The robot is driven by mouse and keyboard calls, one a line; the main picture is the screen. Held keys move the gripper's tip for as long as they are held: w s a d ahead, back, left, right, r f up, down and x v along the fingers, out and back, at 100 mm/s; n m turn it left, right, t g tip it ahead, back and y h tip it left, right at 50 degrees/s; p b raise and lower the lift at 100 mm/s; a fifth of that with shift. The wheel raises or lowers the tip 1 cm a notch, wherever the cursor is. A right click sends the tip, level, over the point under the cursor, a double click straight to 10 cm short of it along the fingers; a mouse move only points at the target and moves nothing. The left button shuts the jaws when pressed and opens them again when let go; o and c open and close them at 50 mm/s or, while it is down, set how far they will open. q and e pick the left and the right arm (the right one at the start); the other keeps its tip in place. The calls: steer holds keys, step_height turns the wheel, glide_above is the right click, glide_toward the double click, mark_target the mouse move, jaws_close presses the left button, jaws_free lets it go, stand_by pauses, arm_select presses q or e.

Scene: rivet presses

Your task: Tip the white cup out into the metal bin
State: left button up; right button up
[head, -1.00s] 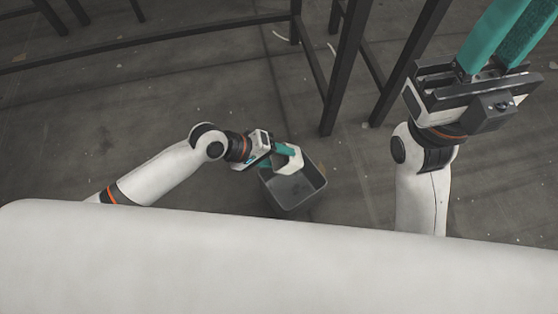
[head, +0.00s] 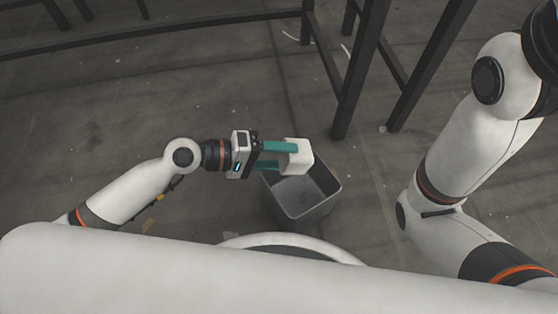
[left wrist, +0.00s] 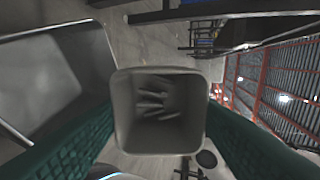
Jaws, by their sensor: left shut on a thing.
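The white cup (head: 297,156) is held between the teal fingers of my left gripper (head: 283,156), above the back left part of the metal bin. In the left wrist view the cup (left wrist: 160,140) has its open side facing the camera, and several small pieces (left wrist: 155,98) show inside. The fingers are shut on the cup's sides. The metal bin (head: 322,203) is a dark grey open box on the floor. It also shows at the left of the wrist view (left wrist: 100,45). My right gripper is out of view; only right arm links show.
Dark metal frame legs (head: 360,70) stand just behind and to the right of the bin. A white rounded surface fills the bottom of the head view. The floor left of the bin is largely clear.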

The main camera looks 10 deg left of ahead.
arm_select(q)
steer(key=shift+s+a+f+t+h+b, duration=0.15)
steer(key=shift+f+t+h+b, duration=0.25)
steer(key=shift+h+b, duration=0.75)
steer(key=shift+w+a+f+t+h+b, duration=0.15)
steer(key=shift+f+h+b, duration=0.5)
steer(key=shift+b, duration=0.95)
steer(key=shift+s+a+f+t+h+b, duration=0.15)
steer(key=shift+f+t+h+b, duration=0.25)
steer(key=shift+h+b, duration=0.75)
steer(key=shift+y, duration=0.25)
steer(key=shift+d, duration=0.1)
